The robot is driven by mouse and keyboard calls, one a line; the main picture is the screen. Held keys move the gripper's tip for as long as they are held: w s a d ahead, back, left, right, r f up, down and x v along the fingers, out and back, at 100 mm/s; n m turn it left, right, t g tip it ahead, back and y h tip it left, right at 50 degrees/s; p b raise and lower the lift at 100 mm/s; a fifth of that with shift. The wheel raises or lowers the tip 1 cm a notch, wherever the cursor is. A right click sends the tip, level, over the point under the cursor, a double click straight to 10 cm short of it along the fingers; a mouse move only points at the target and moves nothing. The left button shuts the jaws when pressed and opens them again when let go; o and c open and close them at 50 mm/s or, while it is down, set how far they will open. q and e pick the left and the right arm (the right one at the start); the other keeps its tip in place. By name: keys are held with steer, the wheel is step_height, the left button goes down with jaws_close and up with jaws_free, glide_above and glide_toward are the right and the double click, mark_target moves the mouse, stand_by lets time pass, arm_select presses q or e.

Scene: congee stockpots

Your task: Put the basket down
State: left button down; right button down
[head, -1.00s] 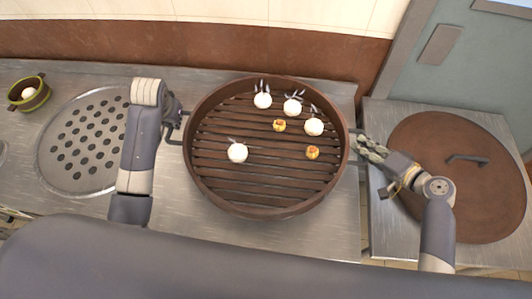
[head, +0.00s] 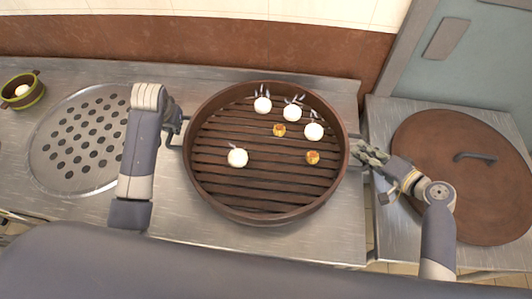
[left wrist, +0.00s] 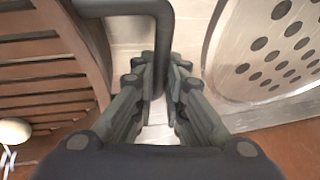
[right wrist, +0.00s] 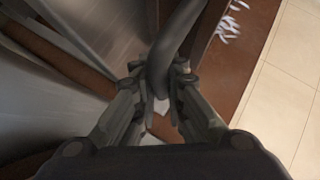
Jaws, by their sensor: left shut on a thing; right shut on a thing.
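The basket (head: 205,186) is a large round brown steamer with a slatted floor and a dark handle on each side. White buns (head: 237,158) and small yellow dumplings (head: 312,157) lie in it. My left gripper (head: 178,130) is shut on the left handle, and the left wrist view shows the dark handle bar (left wrist: 163,40) between the fingers. My right gripper (head: 362,150) is shut on the right handle, which shows in the right wrist view (right wrist: 172,45). The basket is level over the steel counter. I cannot tell whether its underside touches the counter.
A round perforated steel plate (head: 50,180) lies in the counter to the left, with a small green-rimmed basket (head: 22,98) behind it. A large brown lid (head: 440,125) lies on the right counter. A gap separates the two counters.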

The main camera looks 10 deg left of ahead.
arm_select(q)
steer(key=shift+a+f, duration=0.1)
steer(key=shift+f, duration=0.1)
arm_select(e)
steer(key=shift+f, duration=0.2)
arm_select(q)
steer(key=c, duration=1.6)
jaws_free()
steer(key=shift+c, duration=0.2)
arm_select(e)
steer(key=c, duration=1.7)
jaws_free()
steer(key=shift+s, duration=0.1)
steer(key=shift+o, duration=0.2)
arm_select(q)
steer(key=shift+r, duration=0.1)
steer(key=v, duration=0.8)
arm_select(e)
steer(key=v, duration=1.2)
steer(key=shift+r, duration=0.1)
